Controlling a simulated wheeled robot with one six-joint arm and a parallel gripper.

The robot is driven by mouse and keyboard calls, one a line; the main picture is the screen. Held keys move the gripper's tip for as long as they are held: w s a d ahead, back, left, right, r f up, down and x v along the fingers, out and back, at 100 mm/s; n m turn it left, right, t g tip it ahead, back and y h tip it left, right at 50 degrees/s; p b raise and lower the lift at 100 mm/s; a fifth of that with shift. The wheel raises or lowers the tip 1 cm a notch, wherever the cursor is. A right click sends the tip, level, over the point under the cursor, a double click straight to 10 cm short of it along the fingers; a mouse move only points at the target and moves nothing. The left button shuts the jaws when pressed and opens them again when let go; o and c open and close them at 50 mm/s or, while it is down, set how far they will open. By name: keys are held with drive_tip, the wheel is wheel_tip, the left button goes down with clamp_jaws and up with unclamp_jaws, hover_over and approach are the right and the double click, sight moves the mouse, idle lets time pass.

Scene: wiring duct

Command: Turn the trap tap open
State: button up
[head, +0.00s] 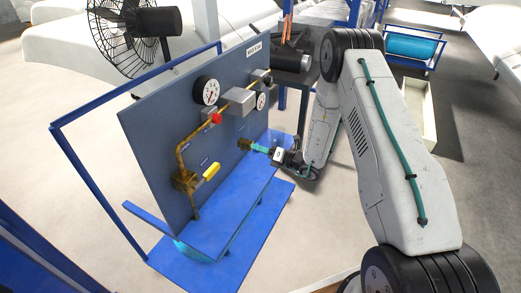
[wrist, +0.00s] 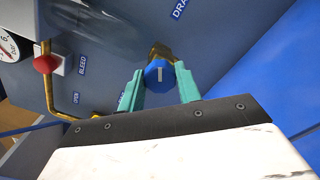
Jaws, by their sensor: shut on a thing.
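A blue round knob (wrist: 152,76) with a white line mark sits on a brass fitting (wrist: 158,52) on the grey panel; it is the tap at my gripper, though no label naming it as the trap tap is readable. The white line stands roughly upright in the wrist view. My gripper (wrist: 160,84) has its teal fingers on both sides of the knob, shut on it. In the head view my gripper (head: 261,149) reaches the panel from the right at the brass fitting (head: 244,143), and the knob is hidden by the fingers.
The panel (head: 150,125) also carries a yellow lever (head: 211,171), a red knob (head: 216,118), a pressure gauge (head: 206,91) and brass pipes. A red knob (wrist: 45,64) shows beside a BLEED label in the wrist view. A blue base plate (head: 225,235) juts out below.

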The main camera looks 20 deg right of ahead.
drive_tip(key=shift+m, duration=1.7)
drive_tip(key=o, duration=1)
drive_tip(key=shift+d, duration=0.1)
drive_tip(key=shift+c, duration=0.2)
drive_tip(key=v, duration=0.7)
drive_tip(key=shift+s+d, duration=0.25)
drive_tip(key=shift+s, duration=0.1)
